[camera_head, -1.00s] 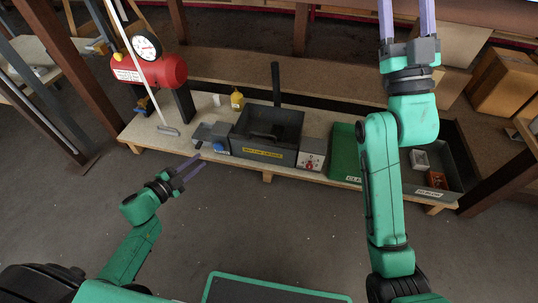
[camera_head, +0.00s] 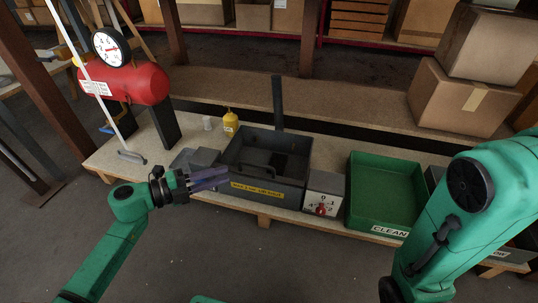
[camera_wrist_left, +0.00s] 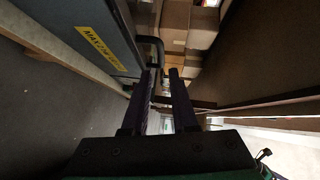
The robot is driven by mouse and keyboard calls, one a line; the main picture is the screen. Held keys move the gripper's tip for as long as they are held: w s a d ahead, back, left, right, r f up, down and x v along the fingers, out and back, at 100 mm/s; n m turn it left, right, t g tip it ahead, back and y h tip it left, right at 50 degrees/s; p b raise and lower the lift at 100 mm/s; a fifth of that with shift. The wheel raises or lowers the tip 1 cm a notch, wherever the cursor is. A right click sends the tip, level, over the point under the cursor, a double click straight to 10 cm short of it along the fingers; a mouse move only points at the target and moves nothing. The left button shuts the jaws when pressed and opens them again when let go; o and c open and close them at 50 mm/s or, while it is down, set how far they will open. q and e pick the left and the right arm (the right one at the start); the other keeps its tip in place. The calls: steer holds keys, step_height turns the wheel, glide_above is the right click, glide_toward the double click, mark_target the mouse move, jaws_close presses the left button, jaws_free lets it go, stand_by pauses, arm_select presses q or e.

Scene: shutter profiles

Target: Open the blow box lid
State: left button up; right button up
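The blow box (camera_head: 291,180) is a dark grey box with a yellow label on its front, standing on the bench in the middle of the head view. A dark curved handle (camera_head: 252,163) shows at its top; I cannot clearly tell the lid from the box's dark inside. My left gripper (camera_head: 226,175) is just left of the box's front left corner, fingers pointing right. In the left wrist view, its fingers (camera_wrist_left: 164,72) are apart with nothing between them, and the handle (camera_wrist_left: 155,43) is just beyond the left fingertip. My right gripper is out of view.
A white box with a red knob (camera_head: 322,207) and a green tray (camera_head: 375,215) stand right of the blow box. A yellow bottle (camera_head: 230,122) and a dark post (camera_head: 277,100) are behind it. A red tank with a gauge (camera_head: 130,84) is left.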

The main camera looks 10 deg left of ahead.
mark_target(259, 165)
arm_select(q)
steer(key=b+x, duration=0.6)
steer(key=x, duration=0.7)
steer(key=shift+s+d, duration=0.1)
steer(key=shift+s, duration=0.05)
steer(key=shift+w+d, duration=0.25)
steer(key=shift+d, duration=0.05)
steer(key=shift+w+d, duration=0.1)
steer(key=shift+d, duration=0.05)
jaws_close()
